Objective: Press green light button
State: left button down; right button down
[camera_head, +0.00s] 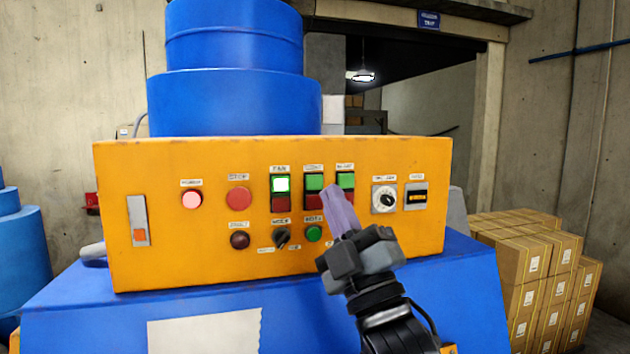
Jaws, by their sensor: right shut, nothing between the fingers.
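The green light button (314,182) is the upper, green half of the middle two-part switch on the orange control panel (140,180). It looks unlit; its red lower half (312,202) is partly covered. My right gripper (335,192) is shut and empty, its purple-grey fingers pointing up at the panel. In the picture the tips lie just right of the button, between it and the right switch's green button (346,180). I cannot tell whether they touch the panel. My left gripper is not in view.
The left switch's green button (280,184) glows brightly. Nearby are a red stop button (238,198), a lit pinkish button (191,199), a round green button (313,233), a black selector (282,239) and a dial (384,198). Cardboard boxes (545,265) stand at right.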

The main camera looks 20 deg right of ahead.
aim_at(314, 182)
jog(key=w+p, duration=0.1)
jog(key=w, duration=0.6)
jog(key=shift+d+y+p, duration=0.25)
jog(key=shift+y+p, duration=0.05)
jog(key=shift+p, duration=0.05)
jog(key=shift+w, duration=0.1)
dwell(1.8)
jog(key=shift+w, duration=0.25)
jog(key=shift+w+d, duration=0.1)
jog(key=shift+w, duration=0.35)
dwell(0.8)
jog(key=shift+s, duration=0.85)
jog(key=shift+s+b, duration=0.15)
jog(key=shift+b, duration=0.15)
